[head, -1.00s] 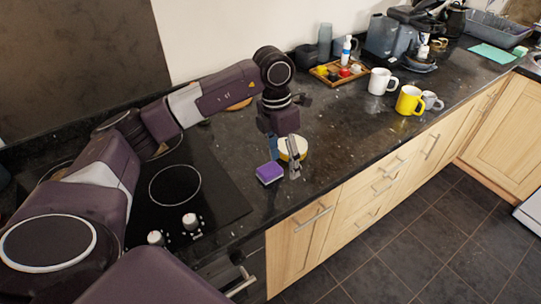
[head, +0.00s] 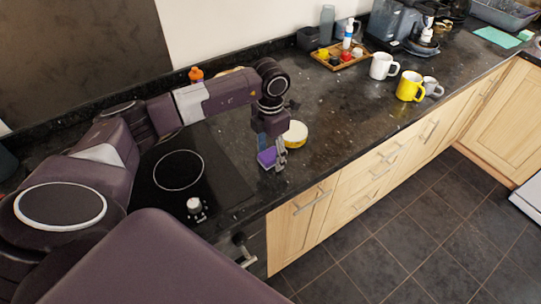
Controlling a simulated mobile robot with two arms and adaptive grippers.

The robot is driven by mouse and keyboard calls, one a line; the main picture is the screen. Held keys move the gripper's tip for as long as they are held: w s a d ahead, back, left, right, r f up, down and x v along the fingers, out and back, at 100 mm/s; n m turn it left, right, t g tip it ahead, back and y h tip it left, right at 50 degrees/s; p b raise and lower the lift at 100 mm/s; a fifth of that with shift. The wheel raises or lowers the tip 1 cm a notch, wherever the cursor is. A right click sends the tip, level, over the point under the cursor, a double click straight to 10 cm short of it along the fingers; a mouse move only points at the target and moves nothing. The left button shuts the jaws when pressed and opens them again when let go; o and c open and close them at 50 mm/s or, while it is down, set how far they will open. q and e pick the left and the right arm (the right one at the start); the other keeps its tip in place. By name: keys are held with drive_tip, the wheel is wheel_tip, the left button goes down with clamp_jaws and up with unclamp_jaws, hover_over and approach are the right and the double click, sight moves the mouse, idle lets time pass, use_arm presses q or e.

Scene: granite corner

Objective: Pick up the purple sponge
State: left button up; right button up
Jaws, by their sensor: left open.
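The purple sponge (head: 267,158) lies on the dark granite worktop near its front edge, just right of the hob. My left gripper (head: 272,155) points down at it, with one finger (head: 282,154) on the sponge's right side and the other finger largely hidden behind the sponge and gripper. The jaws are open around or right beside the sponge; I cannot tell whether they touch it. My right gripper is not in view.
A round yellow-and-white item (head: 296,134) stands close behind and right of the gripper. A yellow mug (head: 409,87), a white mug (head: 382,66) and a wooden tray (head: 337,66) stand farther right. The black hob (head: 205,165) is on the left. The worktop between is clear.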

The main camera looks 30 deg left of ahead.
sight(271, 154)
use_arm(q)
drive_tip(key=c, duration=0.9)
drive_tip(key=shift+c, duration=0.2)
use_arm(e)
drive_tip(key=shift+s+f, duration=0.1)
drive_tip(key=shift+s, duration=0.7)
